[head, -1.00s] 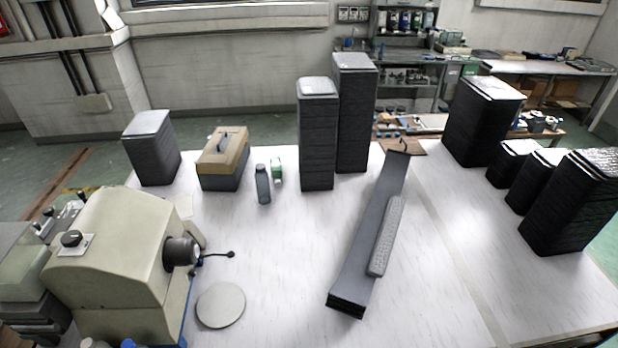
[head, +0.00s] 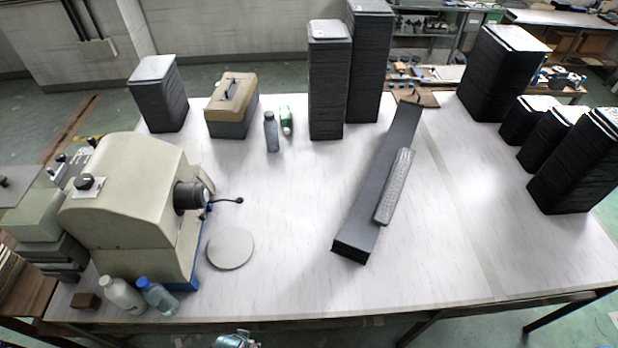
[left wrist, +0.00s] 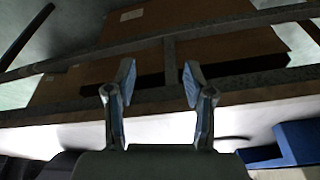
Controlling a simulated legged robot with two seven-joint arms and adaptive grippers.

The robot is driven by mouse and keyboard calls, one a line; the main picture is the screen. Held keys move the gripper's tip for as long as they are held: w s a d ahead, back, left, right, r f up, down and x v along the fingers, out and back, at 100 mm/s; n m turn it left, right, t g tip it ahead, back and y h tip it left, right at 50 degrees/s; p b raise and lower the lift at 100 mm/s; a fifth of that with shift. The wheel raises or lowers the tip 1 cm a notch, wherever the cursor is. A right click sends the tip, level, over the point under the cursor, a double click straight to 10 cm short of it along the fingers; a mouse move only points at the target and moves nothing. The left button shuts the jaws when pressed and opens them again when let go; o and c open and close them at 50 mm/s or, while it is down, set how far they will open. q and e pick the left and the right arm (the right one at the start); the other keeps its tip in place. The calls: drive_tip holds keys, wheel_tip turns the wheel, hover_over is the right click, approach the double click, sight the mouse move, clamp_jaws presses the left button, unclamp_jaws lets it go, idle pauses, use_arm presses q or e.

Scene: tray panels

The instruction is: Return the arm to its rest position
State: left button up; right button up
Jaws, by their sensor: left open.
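My left gripper (left wrist: 158,85) shows in the left wrist view with its two fingers apart and nothing between them. Beyond the fingers are a grey metal bar frame (left wrist: 75,66) and brown boards (left wrist: 195,18). In the head view only a small grey-blue piece shows at the bottom edge, below the table's front edge; I cannot tell for sure that it is part of my arm. My right gripper is in neither view.
The white table (head: 290,215) carries a beige machine (head: 130,205), a round disc (head: 231,248), two bottles (head: 121,294) (head: 158,297), a toolbox (head: 231,103), a long dark panel stack (head: 372,200) and several tall dark stacks (head: 328,85). The table's front middle is clear.

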use_arm(q)
drive_tip(key=s+f+g, duration=0.1)
drive_tip(key=s+f, duration=0.2)
drive_tip(key=f, duration=0.8)
drive_tip(key=s+f, duration=0.3)
drive_tip(key=f, duration=0.7)
drive_tip(key=s+a+f+g, duration=0.1)
drive_tip(key=s+a+f, duration=0.2)
drive_tip(key=s+f, duration=0.8)
drive_tip(key=s, duration=0.4)
drive_tip(key=shift+a+f+b, duration=0.2)
drive_tip(key=shift+f+b, duration=0.05)
drive_tip(key=shift+b, duration=0.1)
